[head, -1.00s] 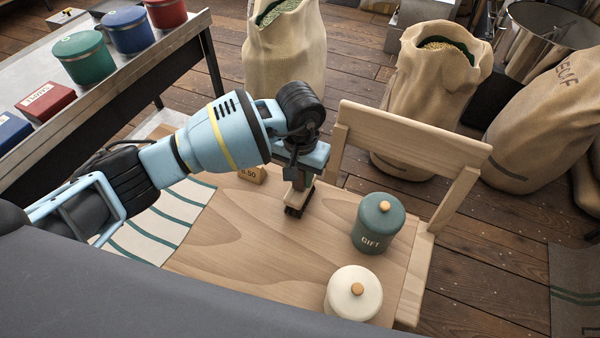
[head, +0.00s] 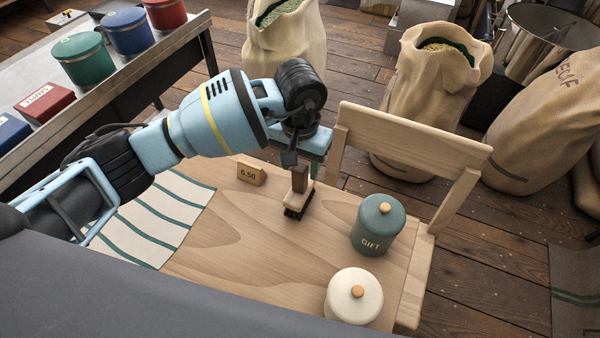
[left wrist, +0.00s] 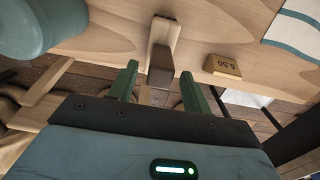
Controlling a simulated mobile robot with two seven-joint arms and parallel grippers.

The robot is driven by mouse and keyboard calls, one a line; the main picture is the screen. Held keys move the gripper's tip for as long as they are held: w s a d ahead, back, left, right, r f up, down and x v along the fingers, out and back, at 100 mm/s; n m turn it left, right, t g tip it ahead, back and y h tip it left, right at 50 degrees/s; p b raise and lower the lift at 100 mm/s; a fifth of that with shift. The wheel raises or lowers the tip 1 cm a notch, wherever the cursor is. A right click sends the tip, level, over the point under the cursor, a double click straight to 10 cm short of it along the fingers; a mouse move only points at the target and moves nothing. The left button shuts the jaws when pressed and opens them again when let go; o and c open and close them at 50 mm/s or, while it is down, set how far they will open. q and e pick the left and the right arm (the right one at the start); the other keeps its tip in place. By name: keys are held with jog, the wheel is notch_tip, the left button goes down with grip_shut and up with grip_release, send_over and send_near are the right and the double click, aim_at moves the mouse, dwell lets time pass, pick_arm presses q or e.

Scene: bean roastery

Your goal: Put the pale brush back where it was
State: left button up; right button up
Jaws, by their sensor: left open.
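The pale brush (head: 297,199) stands on the wooden chair seat with dark bristles down and a brown grip on top. In the left wrist view the brush (left wrist: 165,31) shows its pale body and brown grip (left wrist: 161,65), just beyond my fingertips. My left gripper (left wrist: 162,75) is open and empty; its two green fingers are apart, one to each side of the grip's line. In the head view the left gripper (head: 302,152) is above and behind the brush, its fingers mostly hidden. My right gripper is not in view.
On the chair seat (head: 240,225) are a green GIFT canister (head: 372,240), a white canister (head: 340,310), a 6.50 price block (head: 251,174) and a striped cloth (head: 150,225). The chair's backrest (head: 410,138) rises behind. Sacks stand on the floor beyond.

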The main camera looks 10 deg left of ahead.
pick_arm(q)
notch_tip(320, 180, up, 8)
jog(key=shift+f, duration=0.15)
dwell(0.4)
jog(key=shift+s+f, duration=0.1)
